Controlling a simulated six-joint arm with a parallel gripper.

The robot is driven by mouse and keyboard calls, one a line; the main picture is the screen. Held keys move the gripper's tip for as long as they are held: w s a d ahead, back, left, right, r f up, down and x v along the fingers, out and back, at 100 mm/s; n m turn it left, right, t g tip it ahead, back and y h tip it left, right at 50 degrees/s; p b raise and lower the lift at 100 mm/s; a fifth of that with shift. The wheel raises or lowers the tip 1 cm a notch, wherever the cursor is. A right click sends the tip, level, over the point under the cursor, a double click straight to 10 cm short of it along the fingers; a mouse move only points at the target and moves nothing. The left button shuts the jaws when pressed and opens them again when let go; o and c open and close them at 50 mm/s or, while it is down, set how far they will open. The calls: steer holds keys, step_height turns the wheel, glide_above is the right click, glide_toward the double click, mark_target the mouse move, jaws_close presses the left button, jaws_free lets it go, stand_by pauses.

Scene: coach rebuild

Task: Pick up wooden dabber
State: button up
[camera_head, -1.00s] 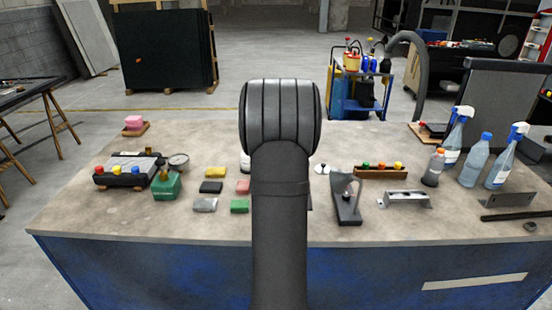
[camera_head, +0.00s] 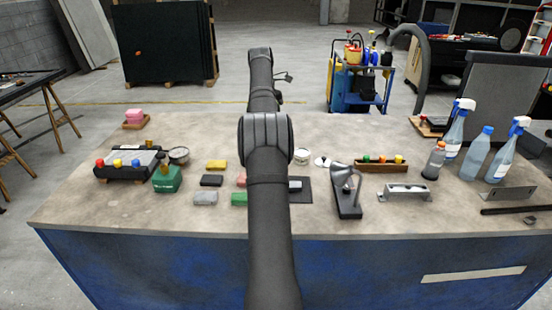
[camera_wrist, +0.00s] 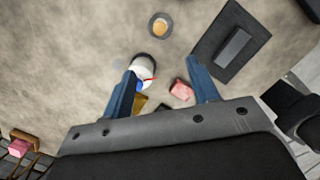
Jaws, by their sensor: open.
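I cannot pick out the wooden dabber for certain. A small round piece with a tan top (camera_wrist: 160,25) on a dark disc shows at the top of the wrist view and could be it. It lies beyond my fingertips. My gripper (camera_wrist: 163,72) is open, with its two blue fingers apart and nothing held between them. A white round tin (camera_wrist: 143,66) with blue and red bits on it shows close to the left finger. In the head view the tin (camera_head: 302,156) stands on the bench just right of my arm, which hides part of the bench.
A dark mat with a grey block (camera_head: 300,189), several coloured blocks (camera_head: 216,165) and a dark metal stand (camera_head: 346,195) are nearby. A wooden rack (camera_head: 380,167) with coloured knobs is to the right, with bottles (camera_head: 476,153) beyond. The front bench strip is mostly clear.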

steer(key=f, duration=0.3)
steer(key=d+f, duration=0.1)
steer(key=f, duration=0.3)
steer(key=w+f, duration=0.1)
steer(key=f, duration=0.3)
steer(key=shift+w+d+f, duration=0.1)
steer(key=shift+d+f, duration=0.05)
steer(key=shift+w+d+f, duration=0.15)
steer(key=shift+d+f, duration=0.05)
steer(key=shift+f, duration=0.65)
steer(key=shift+w+d+f, duration=0.15)
steer(key=shift+w+f, duration=0.05)
steer(key=shift+f, duration=0.65)
steer(key=shift+w+d+f, duration=0.15)
steer(key=shift+d+f, duration=0.05)
steer(key=shift+f, duration=0.65)
steer(key=c, duration=1)
